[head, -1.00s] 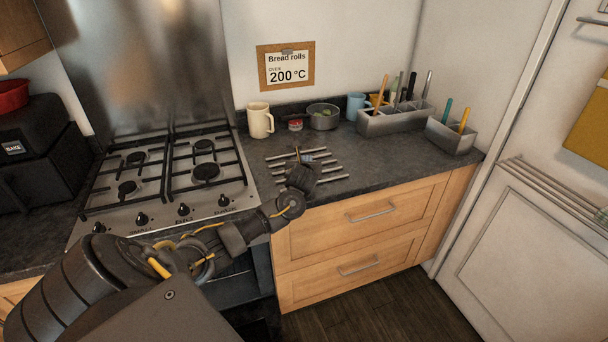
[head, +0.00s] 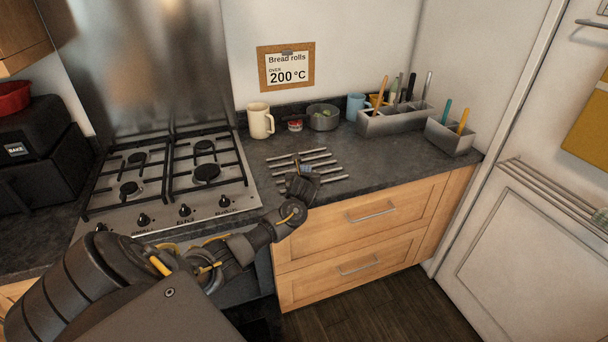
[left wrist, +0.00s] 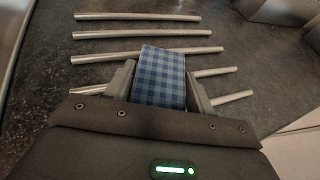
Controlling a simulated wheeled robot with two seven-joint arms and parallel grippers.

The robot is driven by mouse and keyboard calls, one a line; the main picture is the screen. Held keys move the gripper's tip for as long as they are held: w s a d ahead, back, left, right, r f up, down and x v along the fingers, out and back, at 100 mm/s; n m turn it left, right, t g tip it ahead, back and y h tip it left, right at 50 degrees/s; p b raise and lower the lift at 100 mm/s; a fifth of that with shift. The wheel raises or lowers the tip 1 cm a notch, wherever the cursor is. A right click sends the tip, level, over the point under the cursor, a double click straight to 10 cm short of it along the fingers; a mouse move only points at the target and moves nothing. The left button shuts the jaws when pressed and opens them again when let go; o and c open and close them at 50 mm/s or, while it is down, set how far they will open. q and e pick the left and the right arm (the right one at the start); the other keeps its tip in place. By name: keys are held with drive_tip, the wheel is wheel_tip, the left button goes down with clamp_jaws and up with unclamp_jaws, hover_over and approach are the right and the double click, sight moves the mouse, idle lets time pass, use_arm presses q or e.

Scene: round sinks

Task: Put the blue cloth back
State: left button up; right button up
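The blue checked cloth (left wrist: 160,75) is between the two fingers of my left gripper (left wrist: 160,90) in the left wrist view, and both fingers meet its sides. In the head view only a small blue patch of the cloth (head: 305,168) shows past my left gripper (head: 304,177), over the metal bars on the counter. I cannot tell whether the cloth touches the bars. My right gripper is in neither view.
Several parallel metal bars (head: 300,153) lie on the dark counter. A cream mug (head: 260,121), a small pot (head: 323,117) and grey utensil holders (head: 385,122) stand behind. The gas hob (head: 170,185) is left. A rail (head: 555,195) is on the right, with a greenish item at its end.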

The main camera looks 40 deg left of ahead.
use_arm(q)
drive_tip(key=o, duration=0.3)
drive_tip(key=shift+r, duration=0.1)
drive_tip(key=shift+s+d+r, duration=0.1)
drive_tip(key=shift+d+r, duration=0.05)
drive_tip(key=p+v, duration=0.1)
drive_tip(key=v, duration=0.9)
drive_tip(key=shift+s+d+r+p, duration=0.1)
drive_tip(key=shift+p, duration=0.25)
drive_tip(key=shift+s+d+r, duration=0.15)
drive_tip(key=shift+s+d, duration=0.25)
drive_tip(key=shift+s, duration=0.15)
